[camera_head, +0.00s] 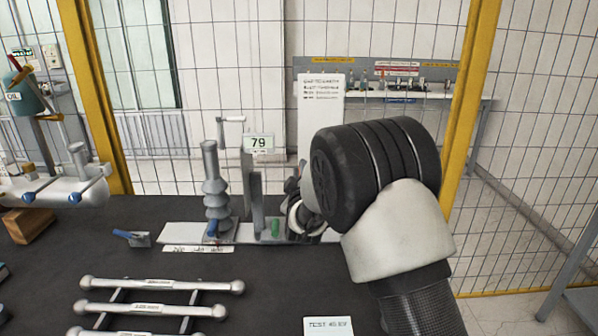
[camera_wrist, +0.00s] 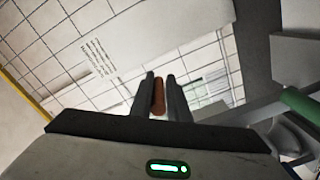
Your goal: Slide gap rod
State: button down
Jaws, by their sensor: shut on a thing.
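A test stand with a white base plate (camera_head: 183,234) stands at the back of the dark bench. It carries a grey ribbed bushing (camera_head: 215,190), grey upright posts (camera_head: 258,205), a green piece (camera_head: 275,228) and a display reading 79 (camera_head: 258,143). My gripper (camera_wrist: 161,95) is at the stand's right side; my arm hides much of it in the head view. In the wrist view its two dark fingers are shut on a reddish-brown rod (camera_wrist: 158,97). I cannot tell how this rod joins the stand. A green cylinder (camera_wrist: 301,103) shows at the right of the wrist view.
A rack of white bars (camera_head: 160,284) lies at the front of the bench. A small blue-handled tool (camera_head: 130,237) lies left of the stand. A white transformer-like part (camera_head: 62,187) is at far left. A label card (camera_head: 328,326) is at the front edge. Mesh fencing stands behind.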

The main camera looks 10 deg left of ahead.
jog(key=w+d+b, duration=0.1)
jog(key=d+b, duration=0.2)
jog(key=d, duration=0.4)
jog(key=shift+w+r, duration=0.2)
jog(key=shift+r, duration=0.1)
jog(key=c, duration=1.8)
grip_release()
jog(key=shift+o, duration=0.2)
jog(key=shift+f, duration=0.1)
jog(key=s+d, duration=0.3)
jog(key=s, duration=1.4)
jog(key=shift+d, duration=0.15)
